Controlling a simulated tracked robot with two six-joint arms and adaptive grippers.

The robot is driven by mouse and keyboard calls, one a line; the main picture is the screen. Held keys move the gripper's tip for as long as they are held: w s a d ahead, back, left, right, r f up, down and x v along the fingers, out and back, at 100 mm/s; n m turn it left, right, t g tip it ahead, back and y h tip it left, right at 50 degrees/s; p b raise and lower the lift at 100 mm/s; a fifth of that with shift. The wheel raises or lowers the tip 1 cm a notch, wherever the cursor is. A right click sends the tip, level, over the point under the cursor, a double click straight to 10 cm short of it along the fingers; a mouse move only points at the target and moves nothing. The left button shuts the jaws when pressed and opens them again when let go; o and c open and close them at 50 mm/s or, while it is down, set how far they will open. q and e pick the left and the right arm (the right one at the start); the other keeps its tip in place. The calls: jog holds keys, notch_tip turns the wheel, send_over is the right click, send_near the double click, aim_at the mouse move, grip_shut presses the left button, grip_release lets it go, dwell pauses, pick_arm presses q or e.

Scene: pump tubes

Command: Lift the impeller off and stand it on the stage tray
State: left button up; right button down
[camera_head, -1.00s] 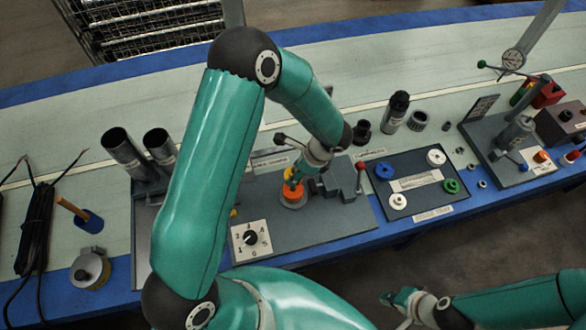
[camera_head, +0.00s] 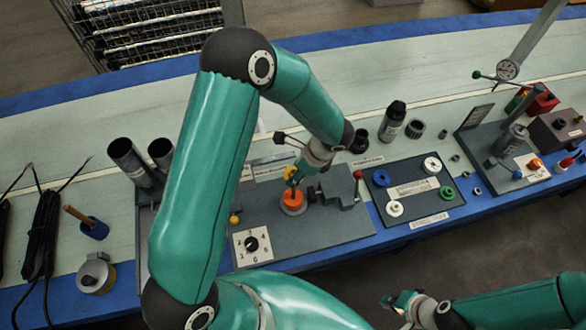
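An orange round part (camera_head: 292,202), which looks like the impeller, sits on a pale round base on the grey plate (camera_head: 325,233). My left gripper (camera_head: 293,180) points down just above and behind it, with a small yellow piece at its tip. The fingers are too small and partly hidden to show whether they are open or touching the orange part. A dark tray (camera_head: 414,203) with blue, white and green discs lies to the right; I cannot tell whether it is the stage tray. My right gripper (camera_head: 393,302) is low at the bottom right, away from the bench; its finger opening is unclear.
A numbered dial (camera_head: 252,244) is at the plate's front left. A grey clamp block with a red-knobbed lever (camera_head: 358,175) stands close right of the orange part. Two dark tubes (camera_head: 128,158) stand at left. A gauge stand (camera_head: 508,70) is far right.

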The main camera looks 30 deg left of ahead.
pick_arm(q)
jog(key=shift+r+p, duration=0.8)
jog(key=shift+r, duration=0.6)
